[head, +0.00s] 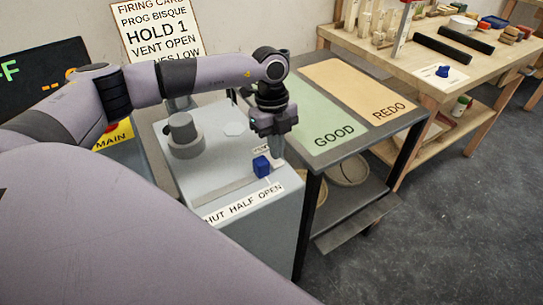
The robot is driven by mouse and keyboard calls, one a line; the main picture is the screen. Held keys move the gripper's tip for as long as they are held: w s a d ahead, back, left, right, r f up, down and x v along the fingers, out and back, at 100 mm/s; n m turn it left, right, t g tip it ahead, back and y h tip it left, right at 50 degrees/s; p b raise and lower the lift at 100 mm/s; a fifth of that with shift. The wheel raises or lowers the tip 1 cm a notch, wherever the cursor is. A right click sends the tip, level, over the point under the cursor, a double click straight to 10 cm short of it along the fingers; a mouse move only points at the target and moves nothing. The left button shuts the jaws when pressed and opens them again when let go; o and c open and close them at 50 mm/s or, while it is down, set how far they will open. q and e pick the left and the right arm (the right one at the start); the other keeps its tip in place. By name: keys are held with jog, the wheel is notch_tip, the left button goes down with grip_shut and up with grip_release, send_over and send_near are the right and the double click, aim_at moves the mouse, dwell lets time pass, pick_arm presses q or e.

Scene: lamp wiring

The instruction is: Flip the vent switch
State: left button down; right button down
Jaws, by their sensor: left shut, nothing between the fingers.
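A grey cabinet top (215,167) carries a blue block-shaped knob (261,166) at the right end of a straight slot. A white label strip (240,203) below the slot reads "SHUT HALF OPEN", and the blue knob stands toward its OPEN end. A small label (262,149), too small to read, sits just behind the knob. I cannot tell for sure which part is the vent switch. My left gripper (277,154) is shut and empty, pointing down just behind and right of the blue knob, and it partly hides that area. My right gripper is out of view.
A grey round stepped knob (185,137) stands on the cabinet's left. A firing card (158,30) behind reads "VENT OPEN". A table with GOOD (318,122) and REDO (360,86) mats adjoins on the right. A wooden workbench (425,75) stands beyond.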

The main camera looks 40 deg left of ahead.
pick_arm(q)
jog(key=shift+f+b, duration=0.55)
jog(key=shift+f, duration=0.45)
dwell(0.7)
notch_tip(320, 180, up, 7)
jog(key=p, duration=0.6)
dwell(0.7)
